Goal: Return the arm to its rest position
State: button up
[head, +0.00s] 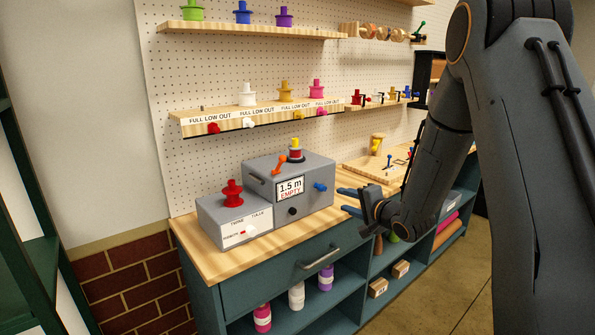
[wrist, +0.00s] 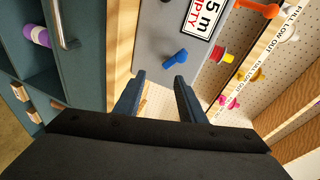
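My arm (head: 440,165) reaches down from the upper right in the head view. My gripper (head: 348,202) points left, just right of the grey machine (head: 318,172) on the wooden worktop. Its two blue fingers are apart with nothing between them; they also show apart in the wrist view (wrist: 158,88). The machine has a sign (head: 290,188) reading "1.5 m EMPTY", an orange lever (head: 279,164) and a blue knob (head: 320,187). The blue knob (wrist: 174,58) shows just ahead of the fingers in the wrist view, apart from them.
A smaller grey box (head: 215,222) with a red spool (head: 232,192) stands left of the machine. Pegboard shelves (head: 250,31) with spools are behind. A drawer handle (head: 319,257) sticks out below the worktop (head: 200,262). Floor (head: 445,290) is clear at lower right.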

jog(key=s+f+n+g+h, duration=0.2)
jog(key=s+n+g, duration=0.3)
jog(key=s, duration=1.3)
jog(key=s+f+n+g+h, duration=0.1)
jog(key=s+n+g+h, duration=0.3)
jog(key=s, duration=1.5)
jog(key=n+g, duration=0.2)
jog(key=g, duration=0.1)
jog(key=shift+s+f+g, duration=0.15)
jog(key=shift+f+g, duration=0.15)
jog(key=shift+f, duration=0.1)
jog(key=shift+d, duration=0.1)
